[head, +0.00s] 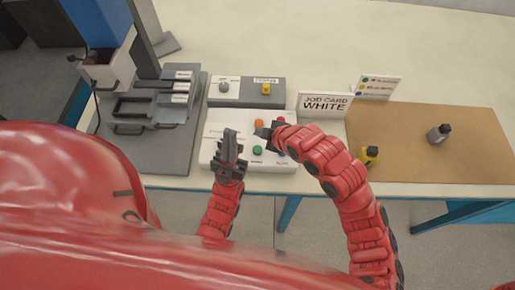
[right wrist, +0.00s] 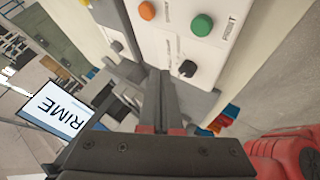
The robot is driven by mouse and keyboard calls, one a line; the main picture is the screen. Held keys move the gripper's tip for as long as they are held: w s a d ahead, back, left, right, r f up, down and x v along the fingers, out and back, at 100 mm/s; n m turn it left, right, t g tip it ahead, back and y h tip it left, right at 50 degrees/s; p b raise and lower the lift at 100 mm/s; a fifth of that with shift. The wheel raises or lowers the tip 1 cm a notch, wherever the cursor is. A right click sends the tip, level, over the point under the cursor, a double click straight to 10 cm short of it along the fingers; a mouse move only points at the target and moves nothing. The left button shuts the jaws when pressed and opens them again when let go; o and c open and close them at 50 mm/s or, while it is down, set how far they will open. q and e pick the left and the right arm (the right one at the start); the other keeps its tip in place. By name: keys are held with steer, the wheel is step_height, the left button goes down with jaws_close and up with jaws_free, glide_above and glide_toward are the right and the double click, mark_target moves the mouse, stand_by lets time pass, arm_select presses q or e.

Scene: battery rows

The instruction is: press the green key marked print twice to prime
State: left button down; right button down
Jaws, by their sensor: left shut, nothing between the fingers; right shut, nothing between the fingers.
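The green key (head: 257,150) sits low on the white control panel (head: 207,157). In the right wrist view the green key (right wrist: 202,25) has the word PRINT beside it, and nothing touches it there. My right gripper (head: 262,131) is shut and empty over the panel, just above the green key in the picture. Its shut fingers (right wrist: 160,78) show below the key in the right wrist view. My left gripper (head: 230,136) is shut and empty, pointing up over the left part of the panel and hiding some of it.
A grey box with a knob and yellow switch (head: 266,89) stands behind. A job card sign (head: 324,104) reads WHITE.

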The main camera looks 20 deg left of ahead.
step_height(320, 180, down, 7)
steer(key=b, duration=0.4)
steer(key=shift+d+f, duration=0.1)
steer(key=shift+f, duration=0.3)
stand_by(1.5)
steer(key=shift+f+b, duration=0.35)
steer(key=shift+b, duration=0.5)
steer(key=shift+f+b, duration=0.55)
steer(key=shift+b, duration=0.1)
steer(key=shift+r, duration=0.15)
stand_by(0.6)
steer(key=shift+r, duration=0.8)
